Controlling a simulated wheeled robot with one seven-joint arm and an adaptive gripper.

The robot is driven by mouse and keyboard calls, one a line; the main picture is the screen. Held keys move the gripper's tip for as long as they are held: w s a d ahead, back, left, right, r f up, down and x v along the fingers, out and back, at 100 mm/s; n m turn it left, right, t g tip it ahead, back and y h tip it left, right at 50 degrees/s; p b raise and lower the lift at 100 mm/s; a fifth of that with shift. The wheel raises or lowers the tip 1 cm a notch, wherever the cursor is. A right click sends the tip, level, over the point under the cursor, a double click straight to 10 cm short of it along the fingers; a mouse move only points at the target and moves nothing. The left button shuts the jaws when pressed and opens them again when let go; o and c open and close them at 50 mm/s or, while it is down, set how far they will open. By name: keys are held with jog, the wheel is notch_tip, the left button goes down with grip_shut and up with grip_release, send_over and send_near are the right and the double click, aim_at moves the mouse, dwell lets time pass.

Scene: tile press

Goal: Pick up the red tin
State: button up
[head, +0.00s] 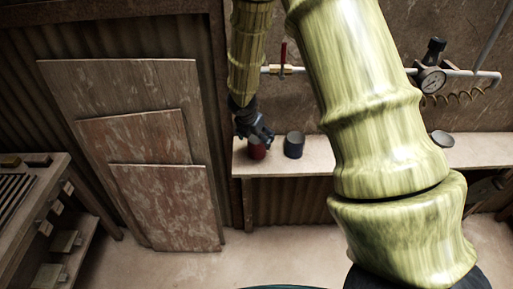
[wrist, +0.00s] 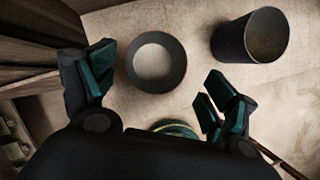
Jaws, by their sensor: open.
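The red tin (head: 257,151) stands upright near the left end of the wall shelf in the head view. My gripper (head: 255,133) is just above it, pointing down, and hides part of its top. In the wrist view, the open fingers of my gripper (wrist: 160,86) are spread wide. A round open-topped tin (wrist: 155,62) lies ahead of the gap between them, seen from above. Its place matches the red tin, but its red side does not show there. I cannot tell whether the fingers touch it; nothing is held.
A dark blue-grey tin (head: 294,145) stands close to the right of the red one; it also shows in the wrist view (wrist: 252,37). The shelf (head: 285,168) runs right to another tin (head: 442,139). A pipe with a gauge (head: 430,80) is on the wall. Boards (head: 165,205) lean at left.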

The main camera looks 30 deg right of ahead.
aim_at(257, 142)
jog(key=x, duration=0.1)
jog(key=p+x, duration=0.1)
jog(key=x, duration=0.1)
jog(key=shift+w+a, duration=0.1)
jog(key=shift+w, duration=0.2)
jog(key=shift+x, duration=0.95)
jog(key=c, duration=1.1)
